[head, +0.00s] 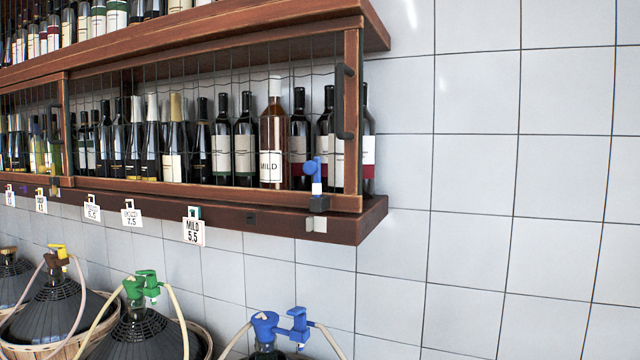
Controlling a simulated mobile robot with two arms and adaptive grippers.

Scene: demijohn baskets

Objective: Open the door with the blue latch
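A wire-mesh door with a reddish-brown wooden frame (354,125) fronts the right part of the wall shelf in the head view. It looks closed, with wine bottles visible behind its wires. A dark vertical handle (341,102) is on its right upright. The blue latch (311,167), with a blue knob and a white part below, stands upright at the door's lower right, above a dark block and a pale plate on the shelf edge. Neither of my grippers is in view.
Dark bottles and one reddish bottle (273,136) stand behind the wires. Price tags (193,231) hang below the shelf. Basketed demijohns with green (146,283) and blue (265,326) taps stand below. The tiled wall (470,180) on the right is bare.

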